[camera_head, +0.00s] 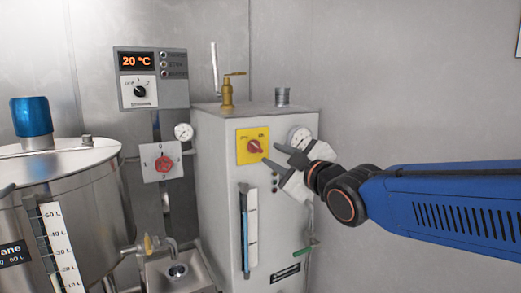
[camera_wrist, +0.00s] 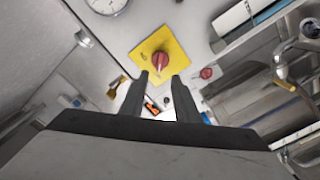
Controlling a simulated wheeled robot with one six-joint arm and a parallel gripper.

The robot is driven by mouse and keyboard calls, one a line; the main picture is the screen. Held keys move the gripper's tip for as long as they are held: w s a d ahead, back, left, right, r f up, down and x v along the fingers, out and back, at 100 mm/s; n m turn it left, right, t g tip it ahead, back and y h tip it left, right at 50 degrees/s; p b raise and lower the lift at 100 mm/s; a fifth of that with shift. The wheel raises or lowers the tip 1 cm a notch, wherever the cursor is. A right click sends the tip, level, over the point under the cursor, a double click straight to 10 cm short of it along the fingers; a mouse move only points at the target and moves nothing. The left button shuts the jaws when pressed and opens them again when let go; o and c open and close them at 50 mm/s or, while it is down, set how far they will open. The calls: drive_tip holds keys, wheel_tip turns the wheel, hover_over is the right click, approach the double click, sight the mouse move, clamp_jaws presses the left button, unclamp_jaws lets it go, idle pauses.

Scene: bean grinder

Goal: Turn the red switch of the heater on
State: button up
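The heater (camera_head: 222,150) is a pale box standing against the wall. Its red switch (camera_head: 254,146) sits on a yellow plate (camera_head: 243,156) high on the front face. In the wrist view the red switch (camera_wrist: 160,60) is near the picture's middle on the yellow plate (camera_wrist: 163,38), just beyond my fingertips. My gripper (camera_head: 270,154) is open, its two fingers apart and empty, close to the lower right of the plate. It also shows in the wrist view (camera_wrist: 160,78), with the switch roughly in line with the gap. Contact with the switch cannot be told.
A round gauge (camera_head: 299,138) is right of the plate, close to my gripper. A sight tube (camera_head: 248,230) runs below. Left are another red knob (camera_head: 164,163), a 20 °C control box (camera_head: 138,62) and a steel tank (camera_head: 85,190).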

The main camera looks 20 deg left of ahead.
sight(257, 147)
drive_tip(key=x, duration=0.8)
drive_tip(key=shift+w+a, duration=0.1)
drive_tip(key=shift+w, duration=0.1)
drive_tip(key=shift+c, duration=0.2)
clamp_jaws()
